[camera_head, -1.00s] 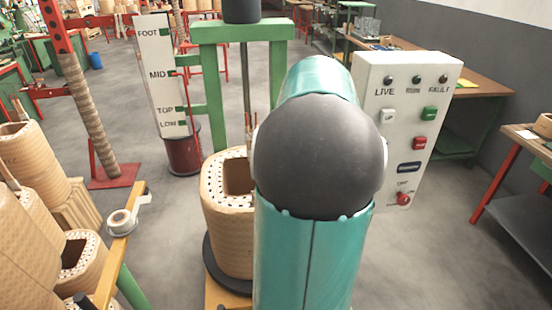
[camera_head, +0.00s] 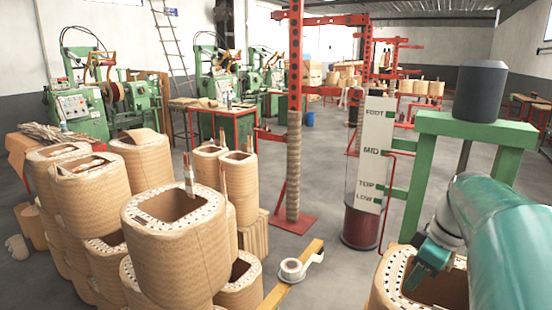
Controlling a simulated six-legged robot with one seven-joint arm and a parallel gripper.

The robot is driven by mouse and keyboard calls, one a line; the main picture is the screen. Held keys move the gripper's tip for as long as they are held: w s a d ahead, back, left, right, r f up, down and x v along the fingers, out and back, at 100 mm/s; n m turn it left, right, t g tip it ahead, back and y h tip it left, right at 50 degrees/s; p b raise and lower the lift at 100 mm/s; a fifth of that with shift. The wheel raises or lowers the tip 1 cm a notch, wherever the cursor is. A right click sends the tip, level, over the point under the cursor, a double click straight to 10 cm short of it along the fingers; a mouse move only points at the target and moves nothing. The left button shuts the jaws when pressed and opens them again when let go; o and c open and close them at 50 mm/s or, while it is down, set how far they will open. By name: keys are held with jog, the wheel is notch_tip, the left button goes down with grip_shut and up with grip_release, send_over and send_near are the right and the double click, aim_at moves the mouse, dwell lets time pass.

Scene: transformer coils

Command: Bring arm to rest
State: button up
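My teal arm (camera_head: 505,240) enters at the lower right edge and is bent. A small teal and white end part, apparently my gripper (camera_head: 425,268), points down and to the left over a wound coil (camera_head: 392,285) at the bottom right. I cannot tell whether the fingers are open or shut, or whether they touch the coil. The arm hides part of the coil's right side. Nothing held shows.
A green frame (camera_head: 470,130) with a dark cylinder stands behind the arm. The level board (camera_head: 375,150) stands left of it. Stacked coils (camera_head: 175,240) fill the left foreground, beside a yellow bar (camera_head: 290,277) with a tape roll.

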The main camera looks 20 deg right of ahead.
jog(key=s+a+f+m+t, duration=0.1)
jog(key=s+a+m, duration=0.1)
jog(key=a, duration=1.1)
jog(key=s+a+f+m+t+h, duration=0.1)
jog(key=s+a+f+m+t, duration=0.1)
jog(key=a, duration=1)
jog(key=shift+s+a+m, duration=0.35)
jog(key=shift+s+m, duration=0.15)
jog(key=shift+m, duration=0.5)
